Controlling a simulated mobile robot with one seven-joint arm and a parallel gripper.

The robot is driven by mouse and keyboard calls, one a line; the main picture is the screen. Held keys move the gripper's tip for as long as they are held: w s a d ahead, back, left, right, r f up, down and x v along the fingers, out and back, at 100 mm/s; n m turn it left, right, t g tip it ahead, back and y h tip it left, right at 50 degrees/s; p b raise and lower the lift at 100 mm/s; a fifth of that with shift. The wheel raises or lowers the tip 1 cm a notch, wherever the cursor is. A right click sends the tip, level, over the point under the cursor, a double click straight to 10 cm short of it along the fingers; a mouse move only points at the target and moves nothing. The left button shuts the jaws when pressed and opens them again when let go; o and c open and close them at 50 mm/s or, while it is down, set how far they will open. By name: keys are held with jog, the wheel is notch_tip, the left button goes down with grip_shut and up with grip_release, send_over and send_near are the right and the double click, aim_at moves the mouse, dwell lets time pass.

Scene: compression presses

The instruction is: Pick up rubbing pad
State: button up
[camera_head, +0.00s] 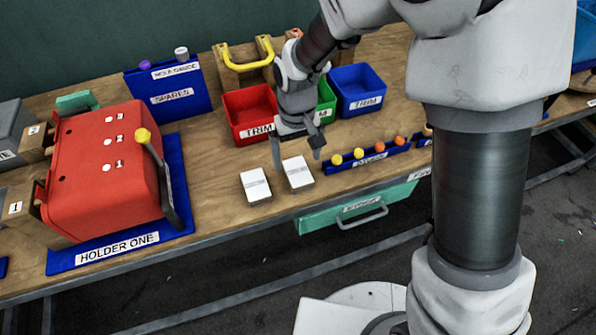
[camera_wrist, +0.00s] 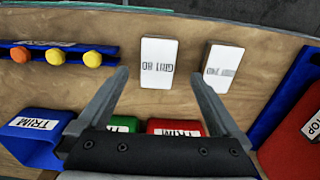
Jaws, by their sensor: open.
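Two white blocks with printed labels lie side by side near the front edge of the wooden bench. One white block (camera_head: 297,173) is on the right in the head view; in the wrist view it is the left one (camera_wrist: 160,62), with an upside-down label that looks like "GRIT". The other white block (camera_head: 255,185) is the right one in the wrist view (camera_wrist: 222,68); its label is too small to read surely, so I cannot tell which is the rubbing pad. My gripper (camera_head: 297,158) is open and empty, pointing down, its fingers (camera_wrist: 160,74) lined up either side of the "GRIT" block.
A red bin (camera_head: 250,108) and a blue bin (camera_head: 358,88) marked TRIM stand behind, with a green one between. A blue rack (camera_head: 368,156) with yellow and orange knobs lies right of the blocks. The red press (camera_head: 100,165) stands left. The bench edge is close in front.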

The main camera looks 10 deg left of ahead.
aim_at(298, 171)
jog(key=shift+w+f, duration=0.2)
jog(key=shift+f, duration=1.35)
jog(key=shift+w+f, duration=0.15)
jog(key=shift+f, duration=1.35)
